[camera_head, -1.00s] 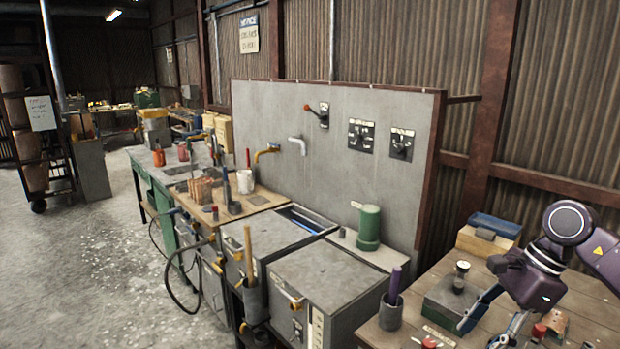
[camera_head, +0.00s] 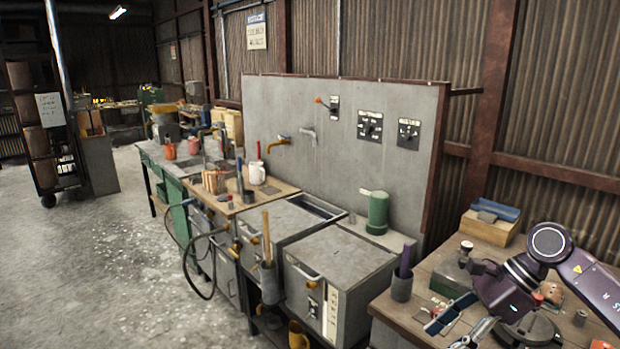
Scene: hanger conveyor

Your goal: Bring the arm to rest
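My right arm comes in from the right edge over the wooden bench (camera_head: 395,312). Its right gripper (camera_head: 461,325) points down-left above the front part of the bench. The two fingers stand apart, one blue and one grey, and I see nothing held between them. The lower fingertip is close to the bottom edge of the picture. My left gripper is not in view.
A grey pot with a purple handle (camera_head: 402,287) stands left of the gripper. A dark green box (camera_head: 452,280) and a wooden box with a blue top (camera_head: 490,226) are behind. A grey cabinet (camera_head: 340,262) adjoins the bench.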

